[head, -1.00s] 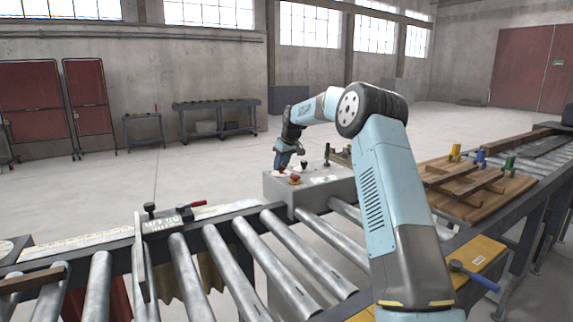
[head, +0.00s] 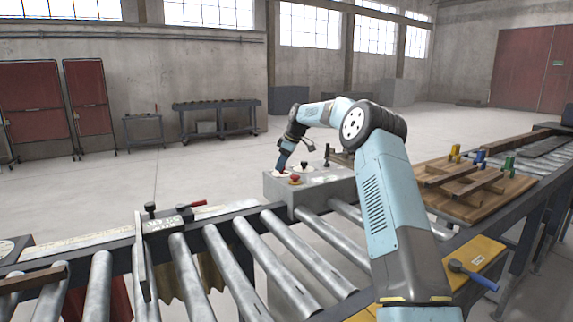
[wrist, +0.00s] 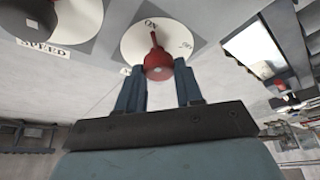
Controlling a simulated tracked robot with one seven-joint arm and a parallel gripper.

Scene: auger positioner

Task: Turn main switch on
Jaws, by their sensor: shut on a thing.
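The main switch is a red pointer knob (wrist: 158,66) on a round white dial (wrist: 187,28) in the wrist view. The knob's narrow end points up, close to the ON lettering. Another label sits to its right, and a third is partly hidden by a finger. My gripper (wrist: 160,82) has a blue finger on each side of the knob and is shut on it. In the head view my gripper (head: 281,168) reaches down to the left end of the grey control box (head: 330,187); the switch is hidden there.
Beside the switch, a dark knob (wrist: 30,15) sits on a SPEED dial. On the box top in the head view are a red knob (head: 295,179) and a black knob (head: 304,165). Roller conveyors (head: 270,260) run in front, and a wooden pallet (head: 475,200) lies to the right.

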